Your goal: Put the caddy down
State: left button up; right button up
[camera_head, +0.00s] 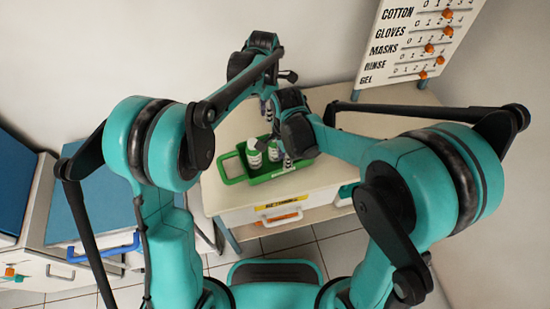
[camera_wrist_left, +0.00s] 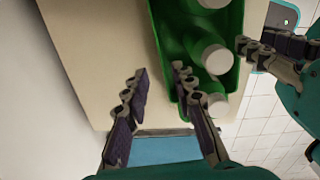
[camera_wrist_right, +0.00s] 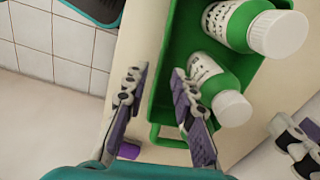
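The green caddy (camera_head: 262,178) is at the cart top, apparently resting on it and level. It holds upright bottles with green bodies and white caps, such as one bottle (camera_head: 254,157) in the head view and another (camera_wrist_right: 210,75) in the right wrist view. My left gripper (camera_wrist_left: 160,72) is open at the caddy's far side, one finger outside the wall and the other over the inside. My right gripper (camera_wrist_right: 155,75) is open at the near side, its fingers apart on either side of the green wall. The arms hide part of the caddy in the head view.
The pale cart top (camera_head: 222,196) has bare room left of the caddy. A sign board (camera_head: 415,45) with sliders stands behind right. A blue-topped cabinet (camera_head: 100,205) stands left.

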notch_tip(320, 180, up, 6)
jog(key=shift+f, duration=0.2)
dwell(0.4)
